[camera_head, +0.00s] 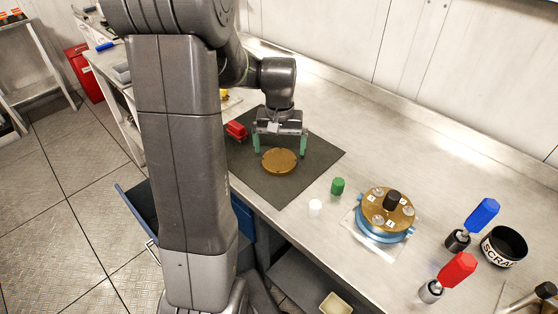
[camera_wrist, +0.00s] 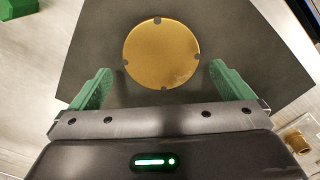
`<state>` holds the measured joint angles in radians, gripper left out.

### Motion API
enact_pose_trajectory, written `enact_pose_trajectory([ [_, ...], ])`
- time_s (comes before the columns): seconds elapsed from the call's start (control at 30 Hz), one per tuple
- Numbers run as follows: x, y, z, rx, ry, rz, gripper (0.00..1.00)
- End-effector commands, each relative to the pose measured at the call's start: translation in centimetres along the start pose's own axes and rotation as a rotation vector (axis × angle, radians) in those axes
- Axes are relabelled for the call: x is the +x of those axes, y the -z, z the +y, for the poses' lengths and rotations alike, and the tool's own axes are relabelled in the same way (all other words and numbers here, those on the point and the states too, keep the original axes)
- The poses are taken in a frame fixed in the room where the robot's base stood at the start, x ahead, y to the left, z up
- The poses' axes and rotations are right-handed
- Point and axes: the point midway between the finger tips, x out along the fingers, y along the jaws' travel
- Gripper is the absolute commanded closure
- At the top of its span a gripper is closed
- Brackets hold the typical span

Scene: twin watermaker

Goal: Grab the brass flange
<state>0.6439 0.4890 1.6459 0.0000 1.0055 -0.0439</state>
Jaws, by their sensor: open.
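The brass flange (camera_head: 279,161) is a flat, round, gold-coloured disc lying on a dark mat (camera_head: 274,190) on the bench. In the wrist view the flange (camera_wrist: 161,54) shows small notches around its rim and lies just beyond and between the fingertips. My gripper (camera_head: 281,148) is open, with green fingers pointing down above the mat. The fingers (camera_wrist: 158,78) stand wider apart than the disc and hold nothing. I cannot tell the exact height of the fingertips above the mat.
A red object (camera_head: 236,130) lies at the mat's left edge. To the right are a green cap (camera_head: 338,186), a white cap (camera_head: 315,206), a brass-topped blue assembly (camera_head: 386,213), blue (camera_head: 483,212) and red (camera_head: 457,268) handled tools, and a black scrap bin (camera_head: 504,247). The bench's back is clear.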

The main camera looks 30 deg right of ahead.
Motion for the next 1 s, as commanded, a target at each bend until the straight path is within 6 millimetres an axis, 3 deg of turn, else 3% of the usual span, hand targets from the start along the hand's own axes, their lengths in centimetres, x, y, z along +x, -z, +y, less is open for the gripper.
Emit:
enact_pose_trajectory([
  [0.23,3.5,-0.1,-0.2,0.0,0.0,-0.004,0.0],
  [0.53,4.0,-0.1,-0.2,0.0,0.0,-0.001,0.0],
  [0.87,4.0,-0.1,-0.2,0.0,0.0,-0.001,0.65],
  [0.9,3.8,0.0,-0.1,0.0,-0.001,0.002,0.69],
  [1.0,3.8,0.0,-0.1,0.0,-0.001,0.002,0.69],
])
